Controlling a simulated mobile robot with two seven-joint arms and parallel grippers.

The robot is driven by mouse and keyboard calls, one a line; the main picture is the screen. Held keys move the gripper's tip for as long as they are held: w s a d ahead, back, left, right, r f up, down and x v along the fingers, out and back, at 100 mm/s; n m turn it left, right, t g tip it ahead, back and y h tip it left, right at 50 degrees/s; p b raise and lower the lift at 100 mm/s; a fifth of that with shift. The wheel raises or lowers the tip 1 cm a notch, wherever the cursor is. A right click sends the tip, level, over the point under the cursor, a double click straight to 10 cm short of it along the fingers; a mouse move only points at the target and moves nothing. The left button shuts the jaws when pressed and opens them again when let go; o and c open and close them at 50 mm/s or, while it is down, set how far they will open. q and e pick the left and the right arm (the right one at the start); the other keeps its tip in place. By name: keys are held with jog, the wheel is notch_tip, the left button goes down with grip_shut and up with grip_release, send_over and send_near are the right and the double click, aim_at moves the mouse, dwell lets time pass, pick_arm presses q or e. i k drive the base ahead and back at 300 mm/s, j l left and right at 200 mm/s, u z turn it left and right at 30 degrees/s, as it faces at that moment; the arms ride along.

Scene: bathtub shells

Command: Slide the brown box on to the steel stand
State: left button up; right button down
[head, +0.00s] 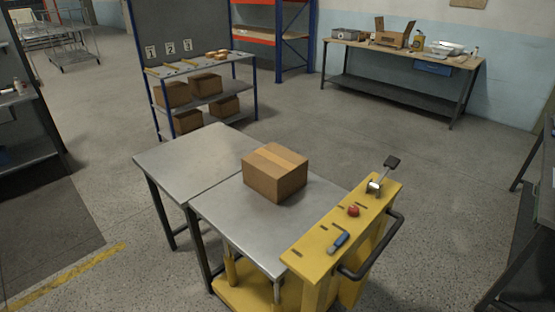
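The brown cardboard box (276,171), with a lighter tape strip across its top, sits upright on the steel top of the yellow cart (235,220). The steel stand (190,151) is the grey table with dark legs directly beyond and left of the cart. Its bare top lies beside the cart top, with a thin dark seam between them. The two tops look nearly level. Neither of my grippers is in view.
The cart has a yellow panel (345,225) with a lever (382,177), a red knob (353,211), a blue-handled tool (338,242) and a dark handle (378,255). A shelf rack (205,85) with several boxes stands behind. A workbench (400,75) is at back right. Floor between is clear.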

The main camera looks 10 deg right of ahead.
aim_at(275, 172)
jog(key=k+z, duration=0.1)
jog(key=z, duration=0.6)
jog(key=k+z, duration=0.15)
jog(key=z, duration=0.2)
jog(key=i+j+z, duration=0.1)
jog(key=j, duration=0.3)
jog(key=i+j+z, duration=0.1)
jog(key=j, duration=0.3)
jog(key=i+j, duration=0.15)
jog(key=j, duration=0.3)
jog(key=i+j, duration=0.15)
jog(key=j, duration=0.35)
jog(key=i+j, duration=0.15)
jog(key=j, duration=0.3)
jog(key=i+j, duration=0.1)
jog(key=j, duration=0.35)
jog(key=i+j, duration=0.15)
jog(key=j, duration=0.3)
jog(key=i+j, duration=0.15)
jog(key=j, duration=0.35)
jog(key=i+j, duration=0.15)
jog(key=j, duration=0.3)
jog(key=i+j, duration=0.15)
jog(key=j, duration=0.3)
